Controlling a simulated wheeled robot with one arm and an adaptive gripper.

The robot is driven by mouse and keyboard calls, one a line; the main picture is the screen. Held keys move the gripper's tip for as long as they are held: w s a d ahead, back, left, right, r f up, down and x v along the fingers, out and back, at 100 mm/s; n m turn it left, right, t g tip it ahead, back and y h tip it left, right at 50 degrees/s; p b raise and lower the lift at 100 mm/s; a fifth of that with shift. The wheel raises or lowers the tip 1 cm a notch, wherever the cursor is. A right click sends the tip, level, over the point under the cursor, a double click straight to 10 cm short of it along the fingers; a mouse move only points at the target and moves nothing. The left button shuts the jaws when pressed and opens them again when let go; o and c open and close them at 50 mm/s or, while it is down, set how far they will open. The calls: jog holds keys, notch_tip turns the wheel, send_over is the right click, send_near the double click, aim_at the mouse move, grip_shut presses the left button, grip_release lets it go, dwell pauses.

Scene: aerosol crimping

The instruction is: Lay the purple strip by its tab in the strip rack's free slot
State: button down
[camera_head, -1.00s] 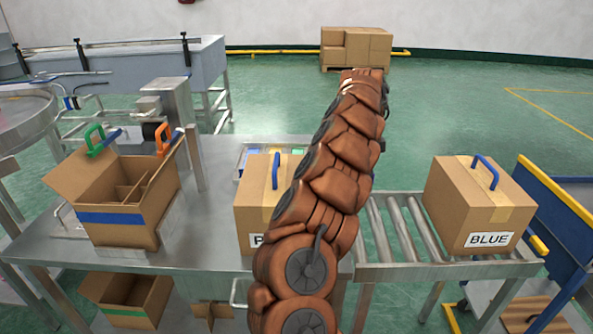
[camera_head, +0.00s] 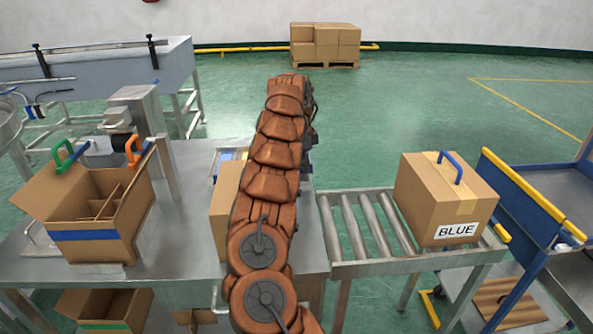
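I cannot make out the purple strip or its tab in the head view. A light-rimmed tray (camera_head: 214,170) with blue and yellow pieces shows partly behind my arm. I cannot tell whether it is the strip rack, and no free slot can be seen. My copper-coloured arm reaches up across the middle of the view and hides part of the table and tray. My gripper cannot be seen.
A closed carton (camera_head: 222,205) stands on the steel table (camera_head: 185,240), partly behind my arm. An open divided carton (camera_head: 95,215) stands at the left. A carton marked BLUE (camera_head: 440,200) sits on the roller conveyor (camera_head: 365,235). A blue cart (camera_head: 550,200) stands at the right.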

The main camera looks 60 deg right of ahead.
jog(key=shift+w+f+p, duration=0.1)
jog(key=shift+w+p, duration=0.3)
jog(key=shift+w, duration=1.2)
jog(key=shift+w, duration=0.15)
jog(key=shift+w+f, duration=0.1)
jog(key=shift+f, duration=0.1)
jog(key=shift+f+p, duration=0.3)
jog(key=shift+f, duration=1.35)
jog(key=shift+f, duration=0.1)
jog(key=c, duration=1.3)
grip_release()
